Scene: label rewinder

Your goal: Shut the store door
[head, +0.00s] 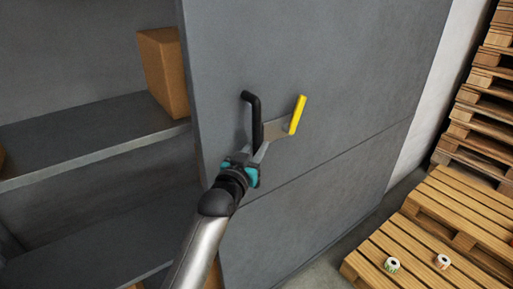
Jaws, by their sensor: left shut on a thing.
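The store door (340,60) is a large grey panel that fills the middle and right of the head view. Its left edge stands clear of the opening, so shelves show to the left of it. A black bar handle (251,103) stands upright on the door near that edge. My left gripper (257,146) is shut on the lower part of this handle, and its fingers partly hide it. A yellow bar (298,115) on a grey flat arm is just right of the handle; where that arm starts is hidden by the gripper. My right gripper is not in view.
In the open part, a cardboard box (164,72) stands on a grey shelf (90,130) close to the door's edge. To the right, a low wooden pallet (430,222) carries two small rolls (392,264), with a tall pallet stack (485,110) behind.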

